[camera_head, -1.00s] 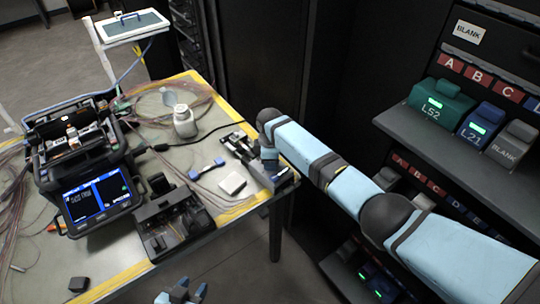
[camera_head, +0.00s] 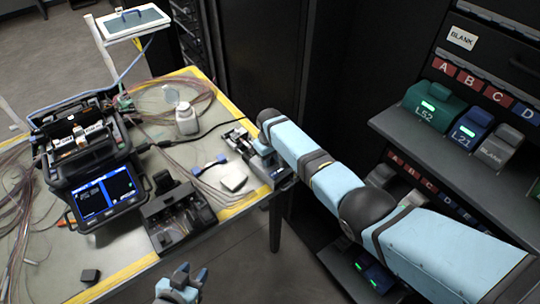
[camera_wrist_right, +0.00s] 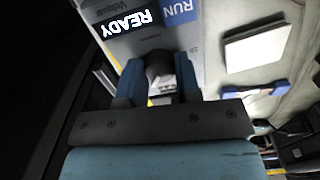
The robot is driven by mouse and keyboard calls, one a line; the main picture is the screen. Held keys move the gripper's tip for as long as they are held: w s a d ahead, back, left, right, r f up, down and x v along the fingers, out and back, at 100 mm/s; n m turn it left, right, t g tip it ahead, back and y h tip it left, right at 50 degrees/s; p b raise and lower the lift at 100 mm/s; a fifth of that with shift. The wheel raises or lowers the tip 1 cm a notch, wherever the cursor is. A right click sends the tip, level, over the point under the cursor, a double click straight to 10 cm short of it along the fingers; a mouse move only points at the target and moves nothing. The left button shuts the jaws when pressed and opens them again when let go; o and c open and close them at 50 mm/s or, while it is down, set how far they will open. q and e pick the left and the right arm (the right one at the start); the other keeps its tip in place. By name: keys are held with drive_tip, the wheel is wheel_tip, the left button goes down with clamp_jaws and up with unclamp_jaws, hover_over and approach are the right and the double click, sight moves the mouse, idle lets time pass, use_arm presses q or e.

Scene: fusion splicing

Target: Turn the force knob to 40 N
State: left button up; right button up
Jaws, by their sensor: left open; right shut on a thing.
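The force knob (camera_wrist_right: 158,66) is a dark round knob on a grey device (camera_wrist_right: 125,40) in the right wrist view. My right gripper (camera_wrist_right: 157,82) has its two blue fingers on either side of the knob, shut on it. The device's screen reads "READY" beside a blue "RUN" label; no force value is legible. In the head view the device (camera_head: 237,137) sits at the table's right edge, partly hidden by my right arm. My left gripper (camera_head: 179,283) is open and empty at the bottom, off the table's front edge.
A white square pad (camera_head: 233,178) and a blue-ended tool (camera_head: 211,165) lie left of the device. The fusion splicer (camera_head: 92,165), a black tray unit (camera_head: 178,216) and a bottle (camera_head: 186,119) stand further left. A dark rack (camera_head: 470,165) stands at right.

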drive_tip(key=m, duration=0.3)
drive_tip(key=shift+m+p, duration=0.3)
drive_tip(key=shift+p, duration=0.05)
drive_tip(key=m, duration=0.3)
drive_tip(key=shift+m, duration=0.3)
drive_tip(key=m, duration=0.2)
drive_tip(key=shift+m+p, duration=0.3)
drive_tip(key=shift+m, duration=0.6)
drive_tip(key=o, duration=0.9)
drive_tip(key=shift+r, duration=0.1)
